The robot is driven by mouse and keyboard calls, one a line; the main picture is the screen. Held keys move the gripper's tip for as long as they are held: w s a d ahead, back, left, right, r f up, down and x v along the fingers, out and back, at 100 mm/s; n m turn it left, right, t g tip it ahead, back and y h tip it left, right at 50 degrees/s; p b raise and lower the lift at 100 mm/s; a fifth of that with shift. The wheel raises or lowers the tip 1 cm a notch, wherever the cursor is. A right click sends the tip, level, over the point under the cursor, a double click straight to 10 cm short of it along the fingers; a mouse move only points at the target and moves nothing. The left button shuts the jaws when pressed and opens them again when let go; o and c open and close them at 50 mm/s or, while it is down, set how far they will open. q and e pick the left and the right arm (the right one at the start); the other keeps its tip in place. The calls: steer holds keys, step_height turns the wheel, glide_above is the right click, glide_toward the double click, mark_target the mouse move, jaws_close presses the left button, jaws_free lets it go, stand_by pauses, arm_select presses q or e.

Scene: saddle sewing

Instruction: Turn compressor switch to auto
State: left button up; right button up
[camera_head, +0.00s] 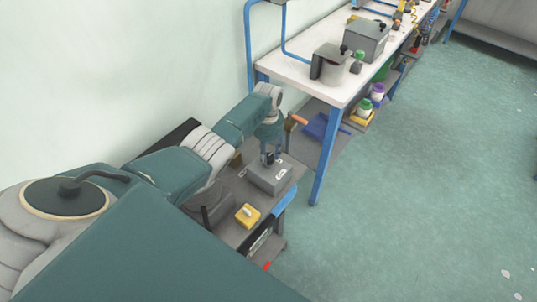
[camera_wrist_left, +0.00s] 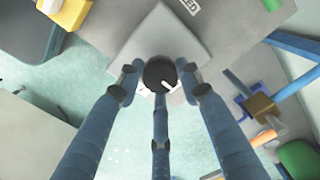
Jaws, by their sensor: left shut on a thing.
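A small grey box (camera_head: 268,180) with a pale label on its front sits on a low grey bench; I take it as the compressor switch box. In the left wrist view its grey face (camera_wrist_left: 160,35) carries a round black knob (camera_wrist_left: 158,72) with a white mark pointing to the lower right. My left gripper (camera_head: 269,153) reaches down onto the top of the box. In the left wrist view its three blue fingers (camera_wrist_left: 160,88) close around the knob. My right gripper is not in view.
The low bench (camera_head: 228,232) also holds a yellow block (camera_head: 247,215) near its front and a blue item (camera_head: 284,201) at its right edge. A white-topped workbench (camera_head: 298,72) with blue legs and machines stands behind to the right. Open green floor (camera_head: 420,200) lies at right.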

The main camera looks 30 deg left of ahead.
arm_select(q)
steer(key=shift+s+f, duration=0.3)
steer(key=shift+s, duration=0.1)
steer(key=o, duration=1.1)
steer(key=shift+o, duration=0.2)
steer(key=shift+r, duration=0.1)
steer(key=shift+w, duration=0.1)
steer(key=shift+w+r, duration=0.1)
steer(key=shift+r, duration=0.1)
steer(key=shift+r, duration=0.25)
step_height(320, 180, up, 11)
steer(key=shift+r, duration=0.15)
